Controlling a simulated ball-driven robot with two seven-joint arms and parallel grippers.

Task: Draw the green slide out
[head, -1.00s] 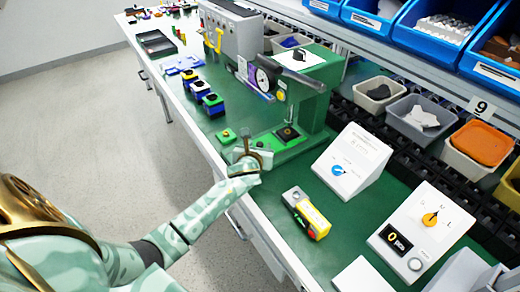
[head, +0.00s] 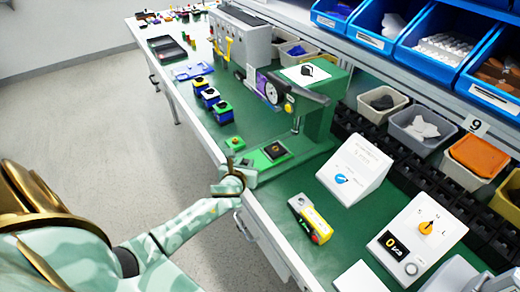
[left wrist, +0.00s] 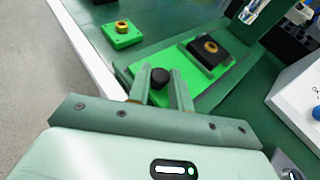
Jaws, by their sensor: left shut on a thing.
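The green slide (head: 267,155) is a bright green plate on the base of the green press (head: 322,120). It carries a dark block with a copper-coloured round part, seen closer in the left wrist view, where the slide (left wrist: 206,98) also shows. The block sits in front of the press column, out from under the ram. My left gripper (head: 240,174) is at the slide's front end, near the bench edge. In the left wrist view its two fingers (left wrist: 160,88) are shut on the slide's black knob (left wrist: 159,77). My right gripper is not in view.
A white sloped box with a blue knob (head: 354,170) and a yellow button box (head: 309,218) stand to the right. The floor in front of the bench is clear.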

